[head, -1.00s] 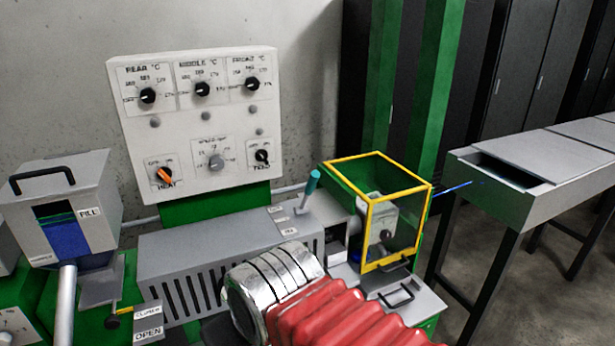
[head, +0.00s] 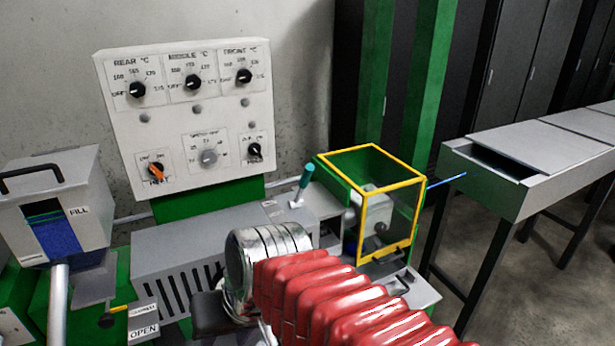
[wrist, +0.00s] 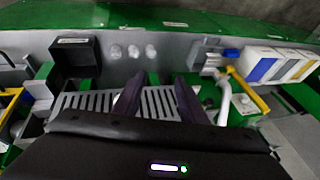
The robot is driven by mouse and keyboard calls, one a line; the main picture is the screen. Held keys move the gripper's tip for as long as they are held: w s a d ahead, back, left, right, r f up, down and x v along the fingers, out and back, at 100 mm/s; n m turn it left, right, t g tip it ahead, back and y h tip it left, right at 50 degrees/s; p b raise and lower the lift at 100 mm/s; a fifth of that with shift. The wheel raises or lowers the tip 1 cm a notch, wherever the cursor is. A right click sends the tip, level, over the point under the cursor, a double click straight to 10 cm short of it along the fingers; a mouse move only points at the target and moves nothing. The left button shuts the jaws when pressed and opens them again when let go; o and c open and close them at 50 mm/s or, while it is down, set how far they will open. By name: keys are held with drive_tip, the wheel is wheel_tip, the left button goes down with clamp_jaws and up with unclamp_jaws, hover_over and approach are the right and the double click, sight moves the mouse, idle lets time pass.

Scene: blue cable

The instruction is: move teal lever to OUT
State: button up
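The teal lever (head: 303,182) stands on the grey housing top in the head view, left of the yellow-framed guard. It leans slightly to the right at its tip. The small labels by its base are too blurred to read. My gripper shows in the wrist view (wrist: 160,88) as two dark fingers with a clear gap between them. It is open and empty, above the slotted grey cover (wrist: 158,104). In the head view my red-sleeved arm reaches in below the lever, apart from it. I cannot make out the lever in the wrist view.
The yellow-framed guard (head: 362,262) stands right of the lever. A white control panel (head: 185,120) with several knobs rises behind. A hopper marked FILL (head: 85,235) is at left. A grey trough (head: 500,188) with the blue cable (head: 447,181) is at right.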

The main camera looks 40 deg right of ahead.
drive_tip(key=w+d+m+t+y, duration=0.25)
drive_tip(key=w+m+y, duration=0.3)
drive_tip(key=m, duration=0.55)
drive_tip(key=m+t+h, duration=0.9)
drive_tip(key=m+t, duration=0.2)
drive_tip(key=m, duration=1)
approach(307, 184)
drive_tip(key=s+a+r, duration=0.1)
drive_tip(key=s+r, duration=0.2)
drive_tip(key=s, duration=0.1)
drive_tip(key=shift+d+f, duration=0.1)
drive_tip(key=shift+d, duration=0.05)
drive_tip(key=shift+w, duration=0.2)
drive_tip(key=w, duration=0.4)
drive_tip(key=w+d, duration=0.1)
drive_tip(key=w, duration=0.8)
drive_tip(key=shift+w+d, duration=0.2)
